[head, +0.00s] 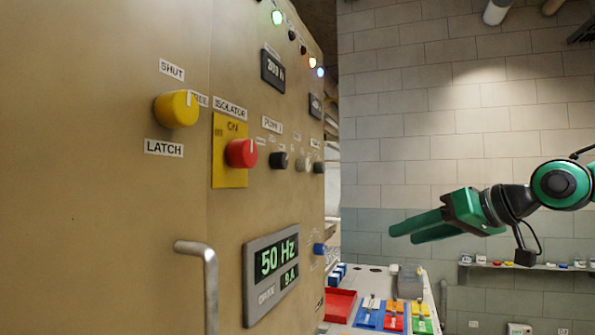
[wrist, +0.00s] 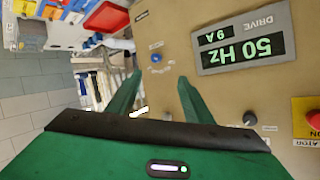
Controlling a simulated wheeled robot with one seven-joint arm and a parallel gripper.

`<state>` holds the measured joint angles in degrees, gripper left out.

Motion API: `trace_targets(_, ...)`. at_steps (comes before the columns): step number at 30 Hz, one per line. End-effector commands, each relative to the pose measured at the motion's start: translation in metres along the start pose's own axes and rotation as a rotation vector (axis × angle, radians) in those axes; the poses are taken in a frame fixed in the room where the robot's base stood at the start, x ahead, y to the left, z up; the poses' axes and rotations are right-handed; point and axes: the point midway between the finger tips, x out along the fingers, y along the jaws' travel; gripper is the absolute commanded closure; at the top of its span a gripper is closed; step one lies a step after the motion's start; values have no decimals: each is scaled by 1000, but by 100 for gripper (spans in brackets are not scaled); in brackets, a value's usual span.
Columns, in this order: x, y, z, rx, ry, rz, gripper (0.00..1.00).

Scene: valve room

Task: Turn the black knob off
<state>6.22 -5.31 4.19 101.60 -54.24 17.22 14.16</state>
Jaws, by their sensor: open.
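The black knob (head: 278,160) is on the tan cabinet front in the head view, just right of the red isolator knob (head: 241,153) on its yellow plate. A pale knob (head: 302,163) and a dark green one (head: 319,167) follow to its right. My gripper (head: 402,235) is open and empty, out in the air right of the cabinet, apart from the knob. Its fingers (wrist: 159,78) show in the wrist view.
A 50 Hz drive display (head: 272,273) sits below the knobs. A yellow latch knob (head: 177,109) and a metal handle (head: 206,270) are at left. A blue knob (wrist: 156,58) is beyond my fingertips. A bench with a red tray (head: 340,304) stands behind.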

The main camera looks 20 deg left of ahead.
Motion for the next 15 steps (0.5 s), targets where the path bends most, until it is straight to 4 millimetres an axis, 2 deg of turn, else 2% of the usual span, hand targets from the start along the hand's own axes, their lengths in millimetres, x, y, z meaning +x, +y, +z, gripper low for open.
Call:
trace_targets(1,11,-37,-25,-38,42,-116,54)
trace_targets(3,14,-87,-51,-76,92,-269,54)
trace_targets(6,8,-142,-73,-111,141,-441,54)
trace_targets(10,-3,-180,-86,-128,172,-572,54)
trace_targets(15,0,-197,-90,-133,181,-615,54)
